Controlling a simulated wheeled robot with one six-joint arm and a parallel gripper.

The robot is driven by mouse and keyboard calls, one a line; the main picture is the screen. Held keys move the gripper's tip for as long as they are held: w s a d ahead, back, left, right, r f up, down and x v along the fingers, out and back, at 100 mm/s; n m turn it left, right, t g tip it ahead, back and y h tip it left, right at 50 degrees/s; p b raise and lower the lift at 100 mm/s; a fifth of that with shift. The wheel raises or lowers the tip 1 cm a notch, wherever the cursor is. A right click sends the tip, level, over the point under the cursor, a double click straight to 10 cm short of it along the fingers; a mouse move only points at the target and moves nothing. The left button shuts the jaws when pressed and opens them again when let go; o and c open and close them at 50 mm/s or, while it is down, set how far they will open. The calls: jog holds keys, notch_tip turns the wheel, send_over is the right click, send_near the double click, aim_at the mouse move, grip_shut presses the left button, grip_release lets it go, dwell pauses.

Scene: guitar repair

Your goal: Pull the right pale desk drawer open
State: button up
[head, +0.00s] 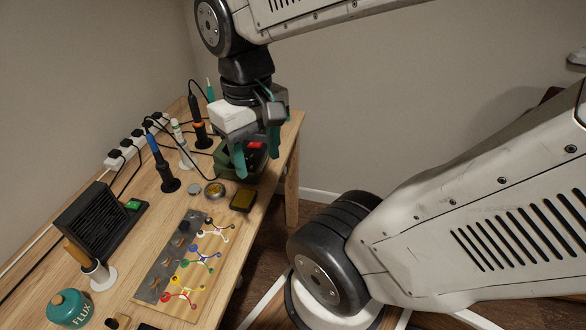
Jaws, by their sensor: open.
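My gripper (257,164) has teal fingers that point down and stand apart, with nothing seen between them. It is over the far right part of the wooden desk (172,205), in front of a dark green box (225,163) with a red display. Its height above the desktop is hard to tell. The pale right drawer does not show in this view. The desk's front face is seen only at a steep slant, and its lower part is hidden or out of the picture.
On the desk are a board with coloured wiring (185,265), a black fan box (98,225), a teal flux jar (69,307), a power strip (135,143) and several soldering tools in stands. A desk leg (292,188) stands at the far right corner. Floor (312,210) shows beside it.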

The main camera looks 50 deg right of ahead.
jog(key=w+d+f+m+t+y, duration=0.3)
jog(key=d+f+m+t, duration=0.2)
jog(key=d+f+m, duration=0.65)
jog(key=w+d+f+m+t+y, duration=0.4)
jog(key=d+f+m, duration=0.4)
jog(key=f, duration=0.6)
jog(key=w+d+f+m+t+y, duration=0.25)
jog(key=d+f+m+t, duration=0.35)
jog(key=d+f+m, duration=0.5)
jog(key=w+d+f+m+t+h, duration=0.1)
jog(key=w+d+f+t+h, duration=0.1)
jog(key=d+f+h, duration=0.1)
jog(key=x, duration=0.7)
jog(key=shift+w+r, duration=0.2)
jog(key=shift+r, duration=0.25)
jog(key=shift+m, duration=0.25)
grip_shut()
jog(key=shift+s+d, duration=0.1)
jog(key=shift+s, duration=0.05)
